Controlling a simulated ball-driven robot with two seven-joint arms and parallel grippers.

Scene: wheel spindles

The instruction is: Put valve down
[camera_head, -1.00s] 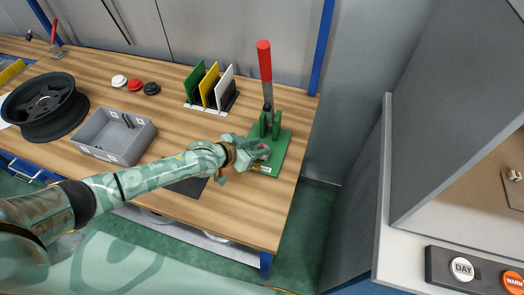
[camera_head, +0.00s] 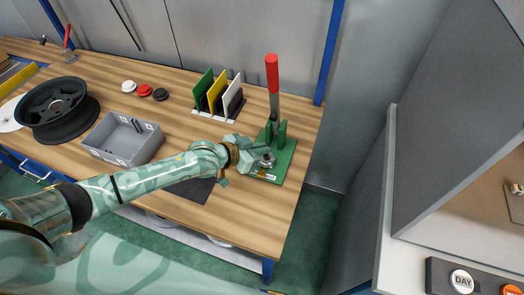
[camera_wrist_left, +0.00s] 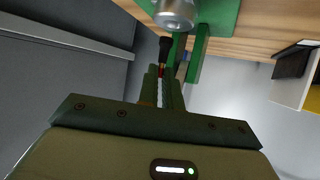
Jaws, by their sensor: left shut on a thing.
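My left gripper (camera_head: 246,150) is at the left side of the green lever press (camera_head: 276,165) near the table's right end. In the left wrist view its fingers (camera_wrist_left: 162,88) are shut on a small valve (camera_wrist_left: 165,48), which shows a dark tip with red and yellow bands below it. The valve is too small to make out in the head view. A round silver piece (camera_head: 267,159) sits on the press's green base, just right of the fingers; it also shows in the left wrist view (camera_wrist_left: 174,12). My right gripper is out of view.
A grey bin (camera_head: 123,140) and a black wheel rim (camera_head: 57,108) stand to the left. White, red and black round pieces (camera_head: 145,90) lie behind. Bare wood lies between bin and panels.

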